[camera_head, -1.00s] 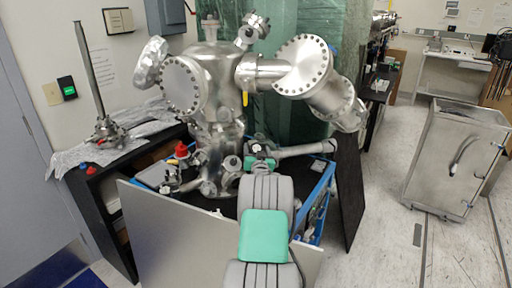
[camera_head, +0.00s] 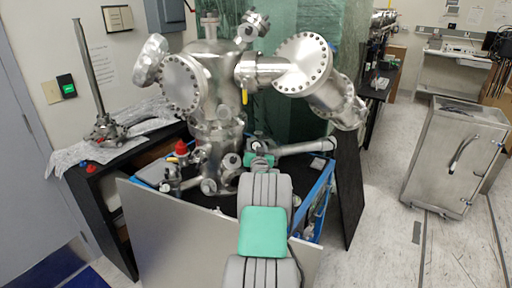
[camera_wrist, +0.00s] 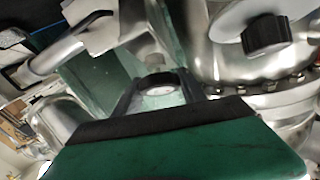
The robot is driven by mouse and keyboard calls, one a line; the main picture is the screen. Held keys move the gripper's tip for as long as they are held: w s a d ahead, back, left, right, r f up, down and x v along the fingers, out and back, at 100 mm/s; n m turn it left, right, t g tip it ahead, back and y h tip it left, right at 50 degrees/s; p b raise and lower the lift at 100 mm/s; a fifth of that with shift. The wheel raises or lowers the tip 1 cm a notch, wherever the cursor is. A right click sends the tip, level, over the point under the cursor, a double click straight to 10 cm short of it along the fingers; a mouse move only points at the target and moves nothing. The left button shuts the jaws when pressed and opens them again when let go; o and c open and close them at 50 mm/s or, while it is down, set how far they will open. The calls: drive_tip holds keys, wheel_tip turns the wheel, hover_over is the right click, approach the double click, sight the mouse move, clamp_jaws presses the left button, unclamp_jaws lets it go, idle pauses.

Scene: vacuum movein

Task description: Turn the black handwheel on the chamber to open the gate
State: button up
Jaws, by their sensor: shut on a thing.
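The steel vacuum chamber (camera_head: 215,75) stands upright on the bench in the head view, with round bolted flanges. My gripper (camera_head: 258,150) is at the low front of the chamber, partly hidden by my own arm. In the wrist view my gripper (camera_wrist: 158,92) has its two black fingers on either side of a small round part with a dark rim and pale face. This appears to be the black handwheel (camera_wrist: 158,90), and the fingers are shut on it. A separate black knob (camera_wrist: 266,35) sits on a steel fitting at upper right, apart from the fingers.
A grey panel (camera_head: 200,240) stands in front of the bench, and a black panel (camera_head: 348,190) stands to its right. A steel tube (camera_head: 305,147) runs right from beside my gripper. A steel cabinet (camera_head: 450,150) stands far right. Floor between is clear.

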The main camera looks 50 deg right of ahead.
drive_tip(key=shift+c, duration=1.1)
drive_tip(key=shift+f+b, duration=0.2)
drive_tip(key=shift+b, duration=0.5)
